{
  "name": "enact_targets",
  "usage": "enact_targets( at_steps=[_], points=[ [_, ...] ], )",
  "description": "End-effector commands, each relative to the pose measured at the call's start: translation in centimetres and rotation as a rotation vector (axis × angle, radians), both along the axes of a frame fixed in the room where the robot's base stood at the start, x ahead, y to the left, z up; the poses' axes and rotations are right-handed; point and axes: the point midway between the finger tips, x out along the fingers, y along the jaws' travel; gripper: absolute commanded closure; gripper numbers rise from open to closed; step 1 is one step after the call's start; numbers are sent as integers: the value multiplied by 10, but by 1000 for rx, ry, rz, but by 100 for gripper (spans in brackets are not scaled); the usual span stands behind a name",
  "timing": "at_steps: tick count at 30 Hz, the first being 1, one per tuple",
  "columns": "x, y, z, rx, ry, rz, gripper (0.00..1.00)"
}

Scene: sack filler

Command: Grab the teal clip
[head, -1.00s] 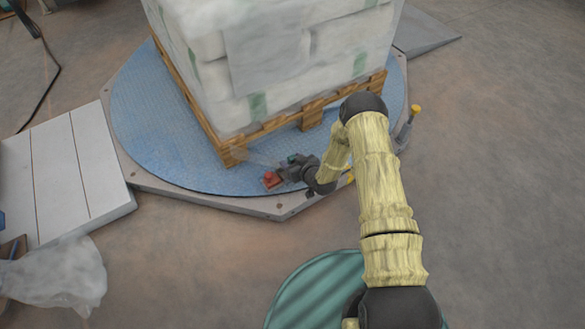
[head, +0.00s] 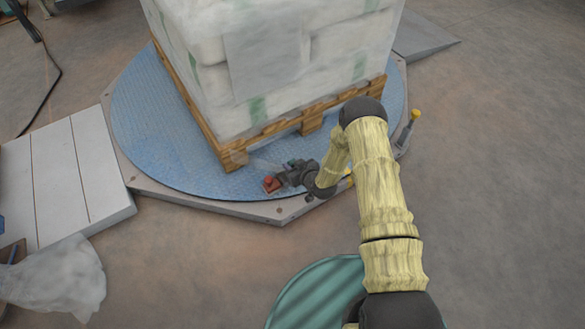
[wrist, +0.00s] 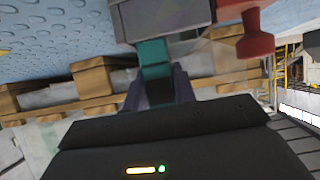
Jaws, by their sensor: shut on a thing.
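The teal clip (wrist: 153,55) shows in the wrist view on a grey part, with its lower end between my fingers. My gripper (wrist: 168,88) is shut on it; the fingers are dark and partly hidden by the gripper's own body. In the head view my gripper (head: 288,176) is low over the turntable's front edge, by the pallet's near corner. A small bit of teal shows there, but the clip is mostly hidden.
A red knob (wrist: 255,35) is beside the clip and also shows in the head view (head: 271,184). The wrapped sack stack (head: 240,70) stands on a wooden pallet (head: 233,158) on the blue turntable (head: 150,130). A yellow-topped post (head: 415,114) stands right of my arm.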

Motion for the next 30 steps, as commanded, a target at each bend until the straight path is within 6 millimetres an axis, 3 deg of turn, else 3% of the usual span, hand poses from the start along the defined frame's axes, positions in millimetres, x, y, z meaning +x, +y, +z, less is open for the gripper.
enact_targets(
  at_steps=[8, 21, 30],
  points=[
    [0, 0, 17, 1, -1, 0, 95],
    [0, 0, 93, 1, -1, 0, 95],
    [0, 0, 100, 0, 0, 0, 95]
  ],
)
